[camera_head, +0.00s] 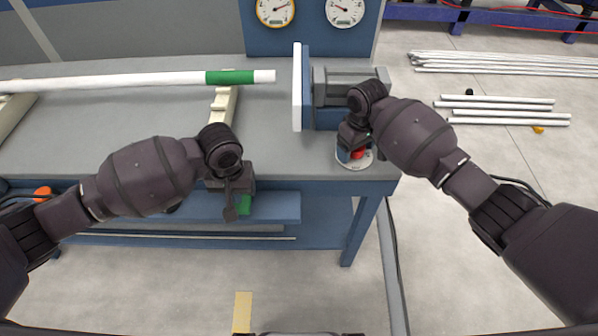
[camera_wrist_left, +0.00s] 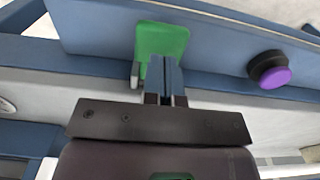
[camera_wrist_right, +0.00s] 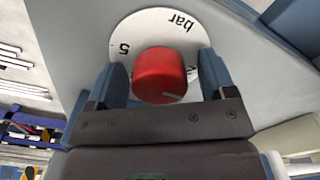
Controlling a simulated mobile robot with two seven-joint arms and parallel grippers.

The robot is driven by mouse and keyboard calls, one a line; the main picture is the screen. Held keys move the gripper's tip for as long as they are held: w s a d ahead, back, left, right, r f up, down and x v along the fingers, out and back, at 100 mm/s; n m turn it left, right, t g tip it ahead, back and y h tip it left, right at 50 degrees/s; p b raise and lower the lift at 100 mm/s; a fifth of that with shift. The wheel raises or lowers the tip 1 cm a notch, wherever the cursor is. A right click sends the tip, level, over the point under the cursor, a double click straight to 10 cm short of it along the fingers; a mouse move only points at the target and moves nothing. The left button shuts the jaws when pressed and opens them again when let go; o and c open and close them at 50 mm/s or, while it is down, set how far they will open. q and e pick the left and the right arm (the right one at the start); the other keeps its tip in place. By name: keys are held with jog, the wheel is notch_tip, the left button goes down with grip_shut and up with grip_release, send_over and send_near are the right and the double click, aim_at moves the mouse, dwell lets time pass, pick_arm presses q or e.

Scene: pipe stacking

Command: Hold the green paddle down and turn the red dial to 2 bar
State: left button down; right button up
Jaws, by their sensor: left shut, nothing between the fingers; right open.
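The green paddle (camera_wrist_left: 162,38) is on the front edge of the blue bench; part of it shows in the head view (camera_head: 245,203). My left gripper (camera_wrist_left: 166,64) is shut and empty, its fingertips in front of the paddle and overlapping its lower part. Whether they press on it I cannot tell. The red dial (camera_wrist_right: 160,72) sits on a round white scale plate (camera_wrist_right: 145,28) marked 5, bar and a partly hidden 2. My right gripper (camera_head: 353,140) is open, with one finger on each side of the dial. A pale mark on the dial's rim points to the lower right.
A purple button (camera_wrist_left: 274,77) is right of the paddle in the left wrist view. A white pipe with a green band (camera_head: 229,77) lies on supports across the bench. Two gauges (camera_head: 275,10) are at the back. Loose pipes (camera_head: 500,110) lie on the floor at right.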

jog(key=shift+r, duration=3.55)
pick_arm(q)
jog(key=shift+r, duration=0.1)
notch_tip(320, 180, up, 10)
pick_arm(e)
jog(key=shift+s+f, duration=0.1)
